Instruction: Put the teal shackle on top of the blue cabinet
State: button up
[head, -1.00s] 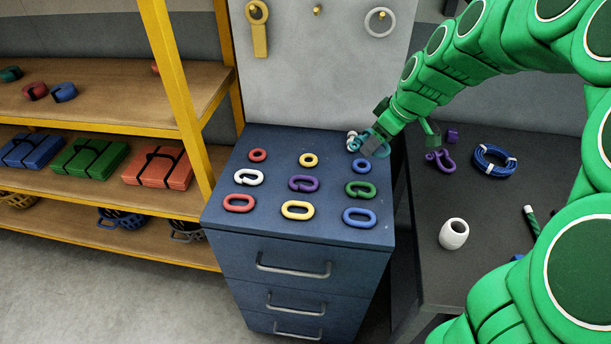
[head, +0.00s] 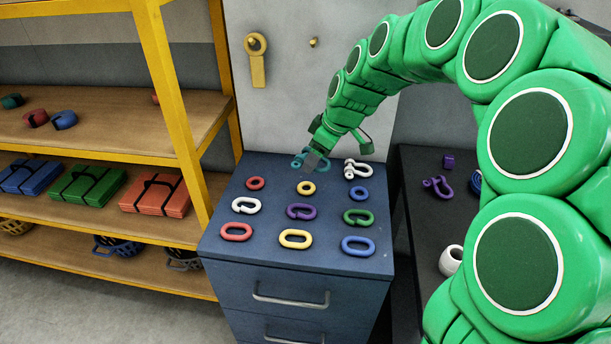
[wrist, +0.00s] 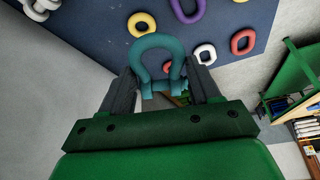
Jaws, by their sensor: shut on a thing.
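The teal shackle (wrist: 158,60) is between the two fingers of my gripper (wrist: 160,92) in the wrist view, its rounded end pointing away from the palm. In the head view the teal shackle (head: 312,160) shows at the tip of my gripper (head: 318,156), over the back part of the blue cabinet (head: 275,265), behind the yellow ring. My gripper is shut on it. I cannot tell from these frames whether the shackle touches the cabinet top.
Rows of coloured rings and links, such as a yellow ring (head: 306,188) and a purple link (head: 301,211), cover the cabinet top's middle and front. A yellow-framed shelf (head: 165,100) stands left. A dark table (head: 420,215) with a purple shackle (head: 437,186) stands right.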

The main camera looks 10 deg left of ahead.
jog(key=w+a+f, duration=0.2)
jog(key=w+f, duration=0.1)
jog(key=w, duration=0.3)
send_near(302, 173)
jog(key=shift+s+a+f, duration=0.15)
jog(key=shift+a, duration=0.3)
jog(key=shift+s+a+f, duration=0.1)
jog(key=shift+a+f, duration=0.1)
jog(key=shift+a, duration=0.25)
jog(key=shift+w+a+f, duration=0.2)
jog(key=shift+w+f, duration=0.45)
jog(key=shift+f, duration=0.1)
jog(key=shift+w+f, duration=0.1)
jog(key=shift+f, duration=1.55)
jog(key=shift+f, duration=0.1)
jog(key=o, duration=1.5)
